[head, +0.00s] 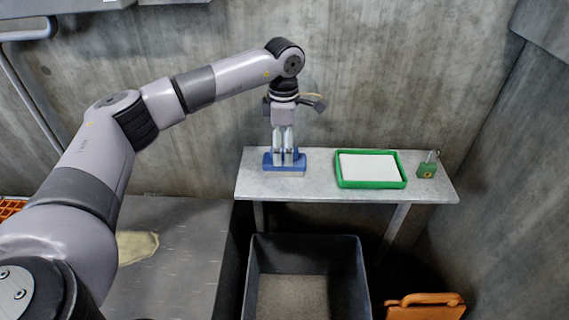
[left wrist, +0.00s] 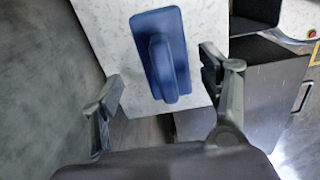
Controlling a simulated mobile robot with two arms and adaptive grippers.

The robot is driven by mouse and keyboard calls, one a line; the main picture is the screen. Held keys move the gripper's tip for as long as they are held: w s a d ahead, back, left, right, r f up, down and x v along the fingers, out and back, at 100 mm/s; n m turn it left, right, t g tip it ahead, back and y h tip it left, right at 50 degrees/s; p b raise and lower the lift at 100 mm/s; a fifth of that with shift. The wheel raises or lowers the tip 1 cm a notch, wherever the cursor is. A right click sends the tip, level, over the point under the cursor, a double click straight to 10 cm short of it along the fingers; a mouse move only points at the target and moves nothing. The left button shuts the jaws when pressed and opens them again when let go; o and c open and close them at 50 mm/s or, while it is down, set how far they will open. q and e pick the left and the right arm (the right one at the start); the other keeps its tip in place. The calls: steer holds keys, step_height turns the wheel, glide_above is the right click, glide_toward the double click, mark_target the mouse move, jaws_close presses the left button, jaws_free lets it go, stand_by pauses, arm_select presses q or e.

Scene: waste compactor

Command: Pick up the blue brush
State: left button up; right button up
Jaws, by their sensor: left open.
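The blue brush (head: 270,167) lies on the left end of the grey table (head: 320,191) in the head view. In the left wrist view the brush (left wrist: 180,25) shows as a blue block with a raised handle, between and beyond my fingers. My left gripper (head: 285,158) points down right at the brush and partly hides it. In the left wrist view its two fingers (left wrist: 160,85) are spread apart, one on each side of the brush handle. I cannot tell whether they touch the brush. My right gripper is not in view.
A green tray with a white inside (head: 372,183) and a green padlock (head: 427,171) stand to the right on the table. A dark open bin (head: 305,240) is in front of it. An orange case (head: 425,306) lies at lower right. A concrete wall (head: 400,70) is close behind.

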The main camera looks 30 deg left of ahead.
mark_target(298, 169)
arm_select(q)
steer(key=f, duration=0.4)
steer(key=shift+s+d+f+b, duration=0.2)
steer(key=shift+s+f+b, duration=0.05)
steer(key=shift+f+b, duration=0.05)
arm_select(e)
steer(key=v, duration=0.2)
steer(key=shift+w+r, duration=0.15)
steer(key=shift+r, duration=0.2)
arm_select(q)
steer(key=shift+r, duration=0.1)
steer(key=c, duration=1.4)
